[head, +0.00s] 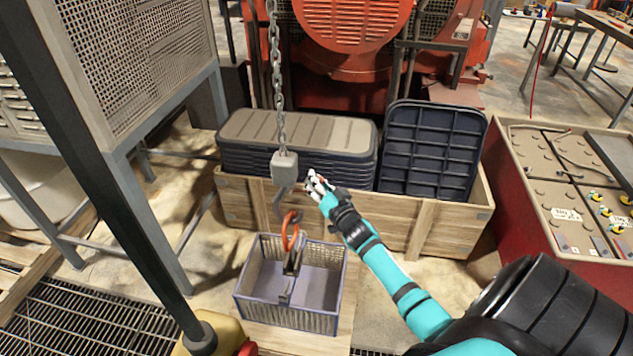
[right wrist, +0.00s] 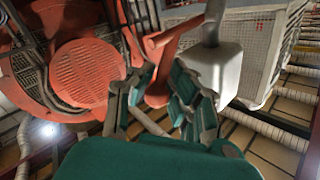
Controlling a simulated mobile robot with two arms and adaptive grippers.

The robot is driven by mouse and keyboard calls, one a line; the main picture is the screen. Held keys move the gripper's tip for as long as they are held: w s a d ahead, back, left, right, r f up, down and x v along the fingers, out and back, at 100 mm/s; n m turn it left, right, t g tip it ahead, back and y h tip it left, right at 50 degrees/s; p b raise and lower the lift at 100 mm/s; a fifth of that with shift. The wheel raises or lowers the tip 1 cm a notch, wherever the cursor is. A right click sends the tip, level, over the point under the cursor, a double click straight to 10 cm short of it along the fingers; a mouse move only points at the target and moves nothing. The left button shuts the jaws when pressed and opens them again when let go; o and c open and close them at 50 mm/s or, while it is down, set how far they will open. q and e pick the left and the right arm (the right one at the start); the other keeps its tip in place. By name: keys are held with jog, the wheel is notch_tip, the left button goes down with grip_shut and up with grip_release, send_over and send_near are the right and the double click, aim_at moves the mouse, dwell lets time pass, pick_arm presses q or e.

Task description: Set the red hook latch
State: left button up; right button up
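The grey hook block (head: 286,167) hangs on a chain, with the dark hook (head: 281,203) below it. An orange ring (head: 291,231) hangs at the hook over a basket (head: 246,300). My right gripper (head: 316,184) is just right of the block. In the right wrist view the grey block (right wrist: 214,68) is right of the gripper's fingers (right wrist: 163,82). The red latch (right wrist: 160,44) sticks out from beside the block, and its lower end shows between the parted fingers. I cannot tell whether they touch it. My left gripper is not in view.
A wooden crate (head: 430,232) with stacked dark trays (head: 432,150) stands behind the hook. A red machine (head: 350,20) is at the back. A grey metal frame (head: 122,150) stands at left. A red-sided box (head: 520,210) is at right.

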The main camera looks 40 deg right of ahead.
grip_shut()
jog(key=shift+w, duration=0.1)
jog(key=shift+f, duration=0.3)
